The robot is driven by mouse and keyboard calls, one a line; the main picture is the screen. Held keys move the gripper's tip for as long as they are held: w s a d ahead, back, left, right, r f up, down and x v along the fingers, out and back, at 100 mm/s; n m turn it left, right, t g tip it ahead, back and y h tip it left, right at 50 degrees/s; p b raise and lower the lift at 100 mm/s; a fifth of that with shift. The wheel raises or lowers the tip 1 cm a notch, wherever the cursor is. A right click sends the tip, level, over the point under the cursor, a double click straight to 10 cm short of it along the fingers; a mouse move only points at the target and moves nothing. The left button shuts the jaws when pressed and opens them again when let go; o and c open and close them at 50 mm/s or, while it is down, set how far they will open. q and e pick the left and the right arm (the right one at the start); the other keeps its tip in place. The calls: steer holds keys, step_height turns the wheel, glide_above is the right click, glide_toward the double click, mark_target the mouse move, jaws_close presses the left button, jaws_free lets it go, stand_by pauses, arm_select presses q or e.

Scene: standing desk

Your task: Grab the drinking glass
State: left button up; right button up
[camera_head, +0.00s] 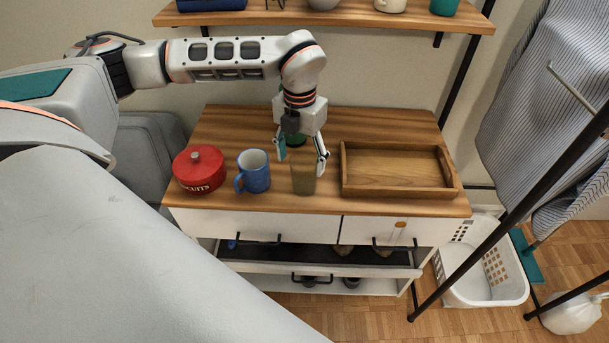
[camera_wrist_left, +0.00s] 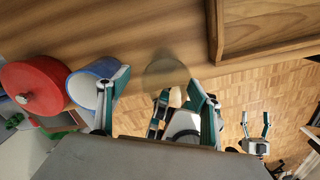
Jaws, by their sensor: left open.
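The drinking glass (camera_head: 303,182) is a see-through, brownish tumbler standing upright near the front edge of the wooden top. In the left wrist view the glass (camera_wrist_left: 165,72) shows as a pale, round, clear shape ahead of the fingers. My left gripper (camera_head: 302,160) points down at the glass with its fingers spread, one to each side of its upper part. It also shows in the left wrist view (camera_wrist_left: 158,88). I cannot tell whether either finger touches the glass. My right gripper (camera_wrist_left: 256,118) is low over the floor in the left wrist view, fingers apart and empty.
A blue mug (camera_head: 254,172) stands close left of the glass, with a red biscuit tin (camera_head: 199,171) beyond it. A wooden tray (camera_head: 346,170) lies close on the right. A green object (camera_head: 294,140) is partly hidden behind my left gripper. A shelf (camera_head: 350,18) hangs above.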

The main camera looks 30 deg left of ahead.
arm_select(q)
steer(key=f, duration=0.6)
steer(key=shift+w+d+f, duration=0.1)
steer(key=shift+w+d, duration=0.15)
steer(key=shift+d, duration=0.15)
steer(key=c, duration=1.4)
